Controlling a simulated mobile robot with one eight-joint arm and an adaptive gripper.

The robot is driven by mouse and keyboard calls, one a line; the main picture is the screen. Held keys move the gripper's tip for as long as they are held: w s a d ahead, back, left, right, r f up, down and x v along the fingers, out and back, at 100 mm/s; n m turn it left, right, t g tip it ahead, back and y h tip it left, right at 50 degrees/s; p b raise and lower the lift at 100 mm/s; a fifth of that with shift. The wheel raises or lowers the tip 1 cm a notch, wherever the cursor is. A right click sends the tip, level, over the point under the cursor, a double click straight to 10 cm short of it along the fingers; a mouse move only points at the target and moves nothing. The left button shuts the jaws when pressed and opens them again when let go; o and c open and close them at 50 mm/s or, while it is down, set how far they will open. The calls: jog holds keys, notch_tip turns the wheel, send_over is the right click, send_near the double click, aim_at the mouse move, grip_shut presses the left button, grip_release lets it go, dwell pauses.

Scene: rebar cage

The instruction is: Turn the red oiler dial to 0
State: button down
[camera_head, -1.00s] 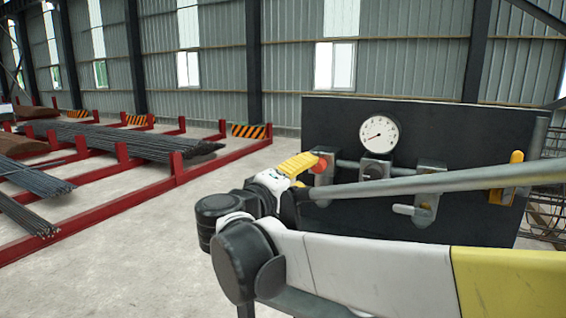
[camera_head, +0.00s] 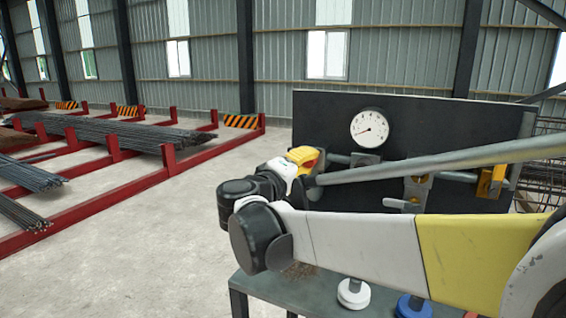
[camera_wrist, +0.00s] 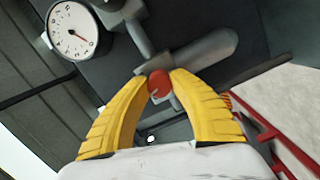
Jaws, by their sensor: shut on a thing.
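The red oiler dial (camera_wrist: 159,82) sits on metal pipework fixed to a dark panel (camera_head: 455,120). In the wrist view it lies between the tips of my yellow gripper fingers (camera_wrist: 157,78), which are closed on its two sides. No scale or number on the dial can be read. In the head view, my gripper (camera_head: 312,158) is at the left part of the panel and mostly covers the dial. A round white gauge (camera_head: 369,127) sits above the pipe, right of my gripper; it also shows at upper left in the wrist view (camera_wrist: 73,30).
A valve with a metal lever (camera_head: 410,200) and a yellow-handled part (camera_head: 491,180) are farther right on the panel. A grey table (camera_head: 270,288) stands below my arm, with a white round object (camera_head: 353,293) and a blue one (camera_head: 412,306). Red racks (camera_head: 120,195) with rebar stand left; floor between is clear.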

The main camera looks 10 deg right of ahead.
jog(key=shift+f+n+b, duration=0.1)
jog(key=shift+n+b, duration=0.2)
jog(key=shift+b, duration=0.05)
jog(key=shift+n+b, duration=0.9)
jog(key=shift+n, duration=0.3)
jog(key=shift+n+t+b, duration=0.4)
jog(key=shift+n+b, duration=0.3)
jog(key=shift+n, duration=0.8)
jog(key=c, duration=1.1)
grip_release()
jog(key=shift+d, duration=0.15)
jog(key=v, duration=1.2)
jog(key=shift+w+f, duration=0.1)
